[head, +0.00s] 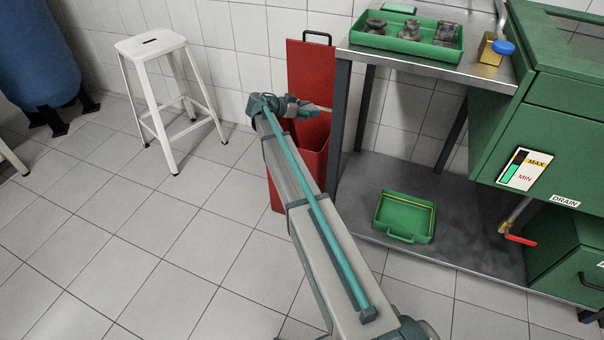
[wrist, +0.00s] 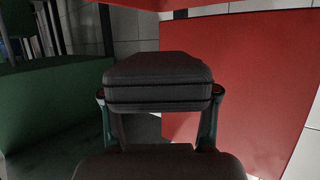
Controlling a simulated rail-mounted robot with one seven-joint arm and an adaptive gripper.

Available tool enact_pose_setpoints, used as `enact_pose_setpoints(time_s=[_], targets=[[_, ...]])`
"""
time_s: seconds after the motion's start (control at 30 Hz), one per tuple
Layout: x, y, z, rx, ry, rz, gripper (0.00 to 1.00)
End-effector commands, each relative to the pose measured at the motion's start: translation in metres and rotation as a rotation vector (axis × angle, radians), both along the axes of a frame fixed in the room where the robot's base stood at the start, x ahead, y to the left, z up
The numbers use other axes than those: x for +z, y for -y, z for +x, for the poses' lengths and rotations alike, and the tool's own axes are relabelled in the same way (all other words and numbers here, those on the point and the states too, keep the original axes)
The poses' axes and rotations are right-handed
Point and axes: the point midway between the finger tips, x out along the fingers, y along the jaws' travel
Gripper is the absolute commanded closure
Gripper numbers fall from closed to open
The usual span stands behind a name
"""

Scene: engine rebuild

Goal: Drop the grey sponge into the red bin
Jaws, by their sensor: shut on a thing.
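The red bin (head: 313,165) stands on the floor against the tiled wall, its tall red back panel or raised lid (head: 310,62) upright behind the opening. My gripper (head: 303,108) is over the bin's opening, in front of that panel. In the wrist view, its two fingers are shut on the grey sponge (wrist: 160,80), a dark block gripped at its sides. Red walls of the bin (wrist: 240,85) show behind and to the right of the sponge. In the head view the sponge is hard to tell apart from the gripper. The bin's inside is mostly hidden.
A metal workbench (head: 450,68) stands close to the bin's right, with a green parts tray (head: 400,48) on top and a green open case (head: 404,216) on its lower shelf. A white stool (head: 150,48) stands at left. The floor between is clear.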

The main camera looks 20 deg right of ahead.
Motion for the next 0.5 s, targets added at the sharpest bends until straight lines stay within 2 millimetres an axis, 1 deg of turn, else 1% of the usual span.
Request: enact_pose_setpoints(time_s=[0.03,0.13,0.47,0.5], targets=[[-0.0060,0.0000,0.0001,0.001,-0.002,0.000,0.70],[-0.0119,0.0000,0.0001,0.000,-0.001,0.000,0.70],[-0.0144,0.0000,0.0001,0.001,0.000,0.000,0.70],[-0.0144,0.0000,0.0001,0.001,0.000,0.000,0.34]])
